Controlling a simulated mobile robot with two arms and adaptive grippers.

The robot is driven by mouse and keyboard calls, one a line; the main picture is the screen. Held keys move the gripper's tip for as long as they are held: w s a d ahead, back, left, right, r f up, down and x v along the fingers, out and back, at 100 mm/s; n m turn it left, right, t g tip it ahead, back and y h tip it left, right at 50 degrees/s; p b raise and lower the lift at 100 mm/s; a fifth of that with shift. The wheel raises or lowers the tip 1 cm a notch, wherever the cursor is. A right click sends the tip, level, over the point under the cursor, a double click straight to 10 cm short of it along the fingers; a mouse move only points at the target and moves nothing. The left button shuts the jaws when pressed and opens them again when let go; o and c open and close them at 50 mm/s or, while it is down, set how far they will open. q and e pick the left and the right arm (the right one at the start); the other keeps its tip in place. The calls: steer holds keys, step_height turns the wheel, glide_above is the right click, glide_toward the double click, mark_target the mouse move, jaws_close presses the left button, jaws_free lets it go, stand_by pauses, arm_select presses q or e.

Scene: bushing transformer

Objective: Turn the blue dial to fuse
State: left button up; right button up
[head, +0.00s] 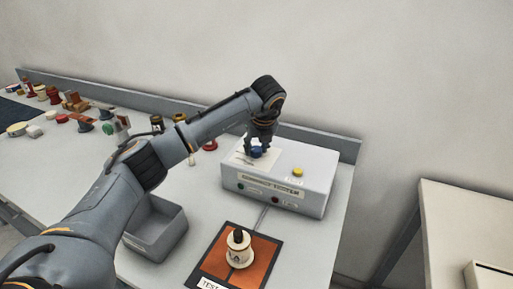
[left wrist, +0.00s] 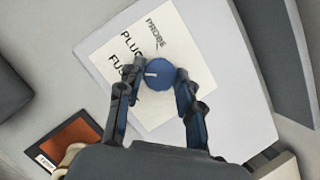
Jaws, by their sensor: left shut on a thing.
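The blue dial (head: 257,152) sits on a white label plate (left wrist: 178,53) on top of a light grey tester box (head: 315,168). My left gripper (head: 258,147) comes down from above, shut with a finger on each side of the dial. In the left wrist view, the blue dial (left wrist: 160,75) shows between the fingertips. Its short white mark points left in the picture, roughly towards the word FUSE, which a finger partly hides. PLUG and PROBE are printed further up. My right gripper is not in view.
A yellow button (head: 297,172) is on the box top. An orange mat (head: 262,252) with a cream bushing (head: 239,250) on it lies in front. A grey open bin (head: 174,235) stands left of the mat. Several small parts crowd the bench's far left.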

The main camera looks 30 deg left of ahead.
arm_select(q)
steer(key=o, duration=1.2)
steer(key=shift+r, duration=0.1)
steer(key=v, duration=1.1)
steer(key=shift+s+d+r, duration=0.1)
steer(key=shift+r, duration=0.25)
